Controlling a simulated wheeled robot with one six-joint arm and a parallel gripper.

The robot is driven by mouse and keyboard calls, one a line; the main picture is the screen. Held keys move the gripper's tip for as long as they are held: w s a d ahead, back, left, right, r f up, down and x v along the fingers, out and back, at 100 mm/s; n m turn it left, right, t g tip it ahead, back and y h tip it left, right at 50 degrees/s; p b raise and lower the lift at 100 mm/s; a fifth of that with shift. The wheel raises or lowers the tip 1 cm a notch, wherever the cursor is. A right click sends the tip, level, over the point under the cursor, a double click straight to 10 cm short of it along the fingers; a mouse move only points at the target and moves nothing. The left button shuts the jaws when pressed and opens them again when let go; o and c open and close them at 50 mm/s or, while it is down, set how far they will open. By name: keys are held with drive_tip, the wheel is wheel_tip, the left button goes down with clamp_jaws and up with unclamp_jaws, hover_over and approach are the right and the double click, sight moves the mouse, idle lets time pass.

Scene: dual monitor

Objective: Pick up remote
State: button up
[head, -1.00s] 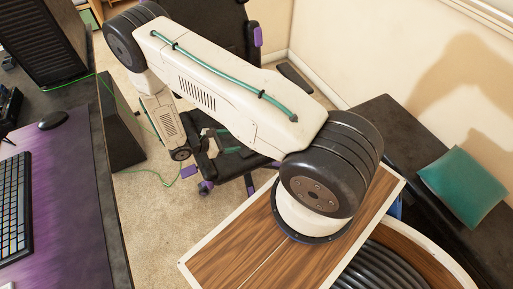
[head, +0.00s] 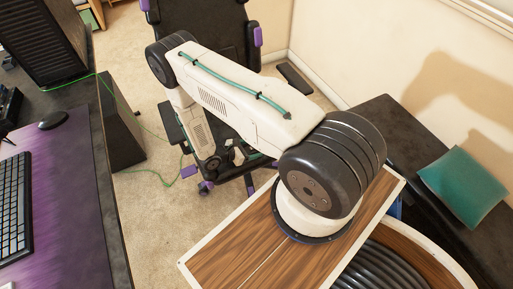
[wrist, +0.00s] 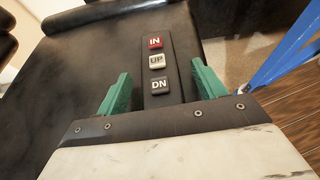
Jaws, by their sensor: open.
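My gripper (wrist: 160,72) is open, with one green finger on each side of the remote and gaps between. The remote's near end is hidden behind the gripper's dark front edge. In the head view my arm is bent down over the office chair (head: 205,40), and I cannot make out the remote there.
A desk with a keyboard (head: 14,205) and mouse (head: 53,120) is at the left. A dark box (head: 120,125) stands beside it. A dark bench with a teal cushion (head: 462,187) is at the right. Carpet (head: 150,225) is bare between the desk and my base.

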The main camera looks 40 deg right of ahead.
drive_tip(key=shift+c, duration=0.3)
drive_tip(key=c, duration=1.1)
drive_tip(key=shift+o, duration=0.2)
